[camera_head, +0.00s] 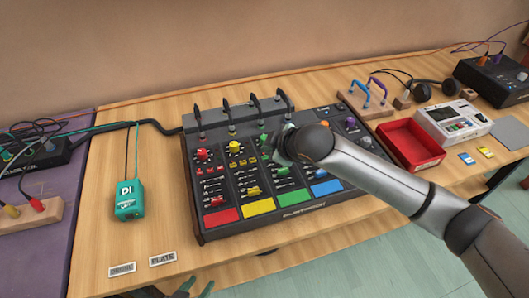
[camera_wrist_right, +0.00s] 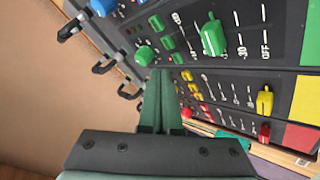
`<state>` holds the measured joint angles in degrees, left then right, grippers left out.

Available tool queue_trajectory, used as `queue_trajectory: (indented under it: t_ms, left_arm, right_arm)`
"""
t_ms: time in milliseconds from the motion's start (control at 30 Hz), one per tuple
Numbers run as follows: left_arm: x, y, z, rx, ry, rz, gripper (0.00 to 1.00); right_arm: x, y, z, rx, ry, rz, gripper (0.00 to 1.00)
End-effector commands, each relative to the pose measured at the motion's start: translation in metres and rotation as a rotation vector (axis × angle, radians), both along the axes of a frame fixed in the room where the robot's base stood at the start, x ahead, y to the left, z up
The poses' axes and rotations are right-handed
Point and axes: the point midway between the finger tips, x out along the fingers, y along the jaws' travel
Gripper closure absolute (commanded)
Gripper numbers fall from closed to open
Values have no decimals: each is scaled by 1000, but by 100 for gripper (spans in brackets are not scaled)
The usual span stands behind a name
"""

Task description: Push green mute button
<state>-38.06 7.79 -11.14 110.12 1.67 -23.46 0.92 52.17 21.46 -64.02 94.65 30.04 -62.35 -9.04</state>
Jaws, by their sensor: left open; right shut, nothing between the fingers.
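The dark mixer (camera_head: 300,221) lies on the wooden table, with red, yellow, green and blue columns. In the right wrist view, the green column has a round knob (camera_wrist_right: 145,55), a large slider cap (camera_wrist_right: 213,38) and a row of small green buttons (camera_wrist_right: 167,42). I cannot read which is the mute button. My right gripper (camera_wrist_right: 161,75) is shut and empty, its green fingertips close to the lowest green button; contact cannot be told.
A teal DI box (camera_head: 129,200) lies left of the mixer. A red tray (camera_head: 409,143) and a white device (camera_head: 450,122) stand to its right. Black cable hooks (camera_head: 254,104) rise along the mixer's back edge.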

Motion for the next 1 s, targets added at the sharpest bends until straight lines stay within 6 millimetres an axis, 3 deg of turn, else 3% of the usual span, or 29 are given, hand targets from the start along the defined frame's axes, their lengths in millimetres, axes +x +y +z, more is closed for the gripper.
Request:
queue_trajectory:
  t_ms: [33, 533, 1000]
  left_arm:
    - [-5, 3, 10, 4, 11, 6, 50]
    - [-7, 5, 59, 4, 7, 14, 50]
    - [-4, 4, 61, 2, 2, 12, 50]
  right_arm:
    - [0, 0, 14, 1, 0, 0, 100]
    - [0, 0, 53, 1, 0, -1, 100]
    - [0, 0, 52, 1, 0, 0, 100]
